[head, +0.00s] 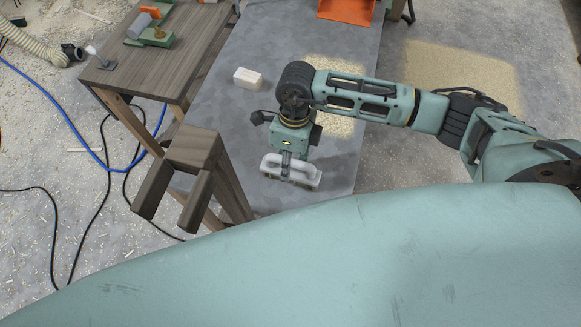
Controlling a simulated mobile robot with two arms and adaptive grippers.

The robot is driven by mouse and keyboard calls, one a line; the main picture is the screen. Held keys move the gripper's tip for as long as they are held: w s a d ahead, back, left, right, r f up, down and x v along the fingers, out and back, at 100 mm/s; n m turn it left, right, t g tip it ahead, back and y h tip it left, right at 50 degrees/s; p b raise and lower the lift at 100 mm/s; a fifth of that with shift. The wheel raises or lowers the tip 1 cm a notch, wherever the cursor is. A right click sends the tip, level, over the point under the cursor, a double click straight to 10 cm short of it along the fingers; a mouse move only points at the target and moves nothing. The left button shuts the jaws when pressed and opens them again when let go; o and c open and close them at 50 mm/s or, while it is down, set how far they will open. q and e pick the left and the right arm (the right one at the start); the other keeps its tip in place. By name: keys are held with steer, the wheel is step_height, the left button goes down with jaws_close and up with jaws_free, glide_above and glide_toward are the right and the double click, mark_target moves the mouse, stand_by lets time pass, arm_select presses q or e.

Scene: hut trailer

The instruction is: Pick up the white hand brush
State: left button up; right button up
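The white hand brush (303,175) is at the near part of the grey table, below my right gripper. Its pale body with an arched handle shows, with a darker underside. My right gripper (287,166) points down at the middle of the brush, its dark fingers narrow and over the handle. The fingers are small and partly hidden, so I cannot tell whether they are closed on it. I cannot tell whether the brush rests on the table or is slightly above it. My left gripper is not in view.
A white block (248,78) lies farther back on the grey table (225,105). An orange tray (346,10) is at the far end. A wooden bench (185,45) with tools stands left. A forked wooden stand (195,150) rises near left. Cables and shavings lie on the floor.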

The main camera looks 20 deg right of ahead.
jaws_close()
steer(key=shift+r, duration=0.1)
stand_by(0.3)
